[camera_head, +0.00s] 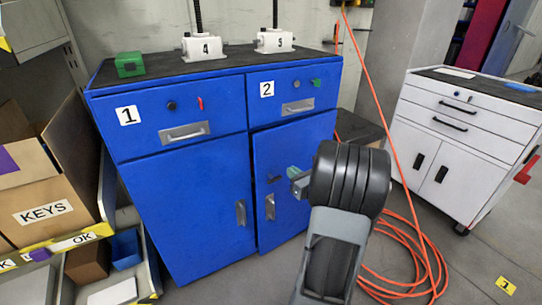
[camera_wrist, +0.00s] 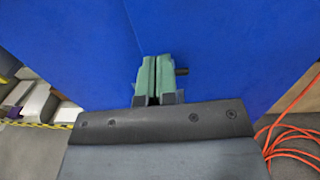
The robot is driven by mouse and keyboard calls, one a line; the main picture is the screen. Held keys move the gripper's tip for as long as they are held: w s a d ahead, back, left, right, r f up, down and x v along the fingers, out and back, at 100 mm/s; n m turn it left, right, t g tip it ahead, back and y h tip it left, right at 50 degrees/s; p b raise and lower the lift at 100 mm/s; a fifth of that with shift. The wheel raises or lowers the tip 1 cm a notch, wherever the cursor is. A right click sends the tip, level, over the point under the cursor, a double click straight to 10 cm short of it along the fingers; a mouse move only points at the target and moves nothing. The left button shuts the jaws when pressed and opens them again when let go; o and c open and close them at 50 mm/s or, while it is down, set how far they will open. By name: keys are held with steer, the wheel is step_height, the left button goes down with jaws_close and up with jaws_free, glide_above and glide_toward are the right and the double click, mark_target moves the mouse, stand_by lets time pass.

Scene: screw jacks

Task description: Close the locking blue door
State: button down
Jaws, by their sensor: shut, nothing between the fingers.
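The blue cabinet (camera_head: 185,200) has two lower doors. The right blue door (camera_head: 290,150), under drawer 2, seems slightly ajar, with a dark gap along its top and left edge. It has a metal handle (camera_head: 270,206) and a small dark knob (camera_head: 275,179). My gripper (camera_head: 297,180) is in front of this door near the knob, with my wrist covering the door's right part. In the wrist view my green-tipped fingers (camera_wrist: 155,78) are together and empty, near the seam between the blue panels. A dark peg (camera_wrist: 181,71) shows just right of them; contact cannot be told.
Cardboard boxes (camera_head: 40,185) and a shelf of bins stand close at the left. An orange hose (camera_head: 405,260) lies coiled on the floor to the right. A white tool cabinet (camera_head: 455,145) stands farther right. Floor in front of the cabinet is partly clear.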

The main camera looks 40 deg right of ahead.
mark_target(268, 152)
steer(key=w+b, duration=0.1)
steer(key=w, duration=0.5)
steer(key=w+b, duration=0.2)
steer(key=w, duration=0.4)
steer(key=shift+w+d, duration=0.2)
steer(key=shift+w, duration=0.1)
